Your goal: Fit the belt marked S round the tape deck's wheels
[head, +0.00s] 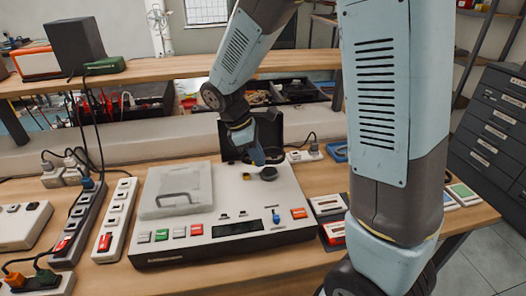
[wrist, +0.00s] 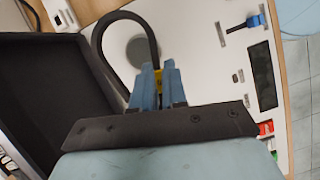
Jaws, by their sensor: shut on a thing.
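The white tape deck (head: 215,235) lies on the bench, with a clear lid at its left and buttons along its front. It also shows in the wrist view (wrist: 215,80). My gripper (head: 262,160) is over the deck's back right part. In the wrist view my gripper (wrist: 155,75) has its blue fingers shut on a black belt (wrist: 100,40), with a bit of yellow between them. The belt forms a loop that, from this view, surrounds a grey round wheel (wrist: 138,48). I cannot tell the belt's height above the deck or read its mark. A dark wheel (head: 268,174) shows below the gripper.
An open black case (wrist: 45,95) stands beside the deck, behind it in the head view (head: 294,130). Power strips (head: 115,220) lie to the left. Small boxes (head: 328,206) lie to the right. A shelf (head: 165,68) runs behind.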

